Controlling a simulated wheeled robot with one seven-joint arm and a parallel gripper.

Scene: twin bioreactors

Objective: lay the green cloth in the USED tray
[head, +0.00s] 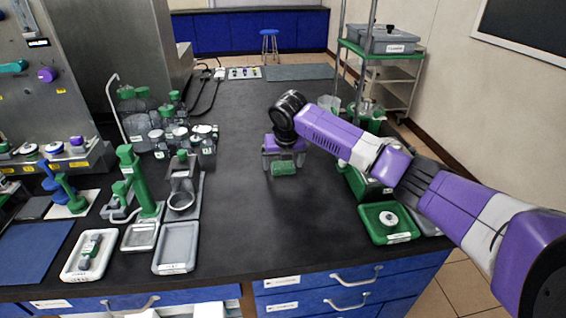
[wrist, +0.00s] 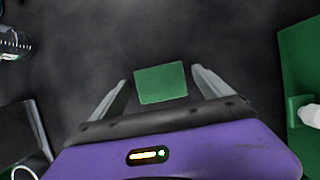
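The green cloth (head: 284,168), a small flat rectangle, shows just below my gripper (head: 284,160) over the middle of the black bench. In the wrist view the cloth (wrist: 162,83) lies between the two fingers of my gripper (wrist: 160,78), with a gap on each side. The fingers are spread apart; I cannot tell the cloth's height above the bench. No label legibly reads USED. An empty grey tray (head: 163,268) with a small label lies at the front left. A green tray (head: 375,232) at the right holds a round white item.
A white tray (head: 70,272) holding a green-and-grey item is at the front left. Green stands (head: 142,185) and glass bottles (head: 160,118) crowd the left side. Green racks (head: 362,183) stand at the right. The bench's middle front (head: 265,225) is clear.

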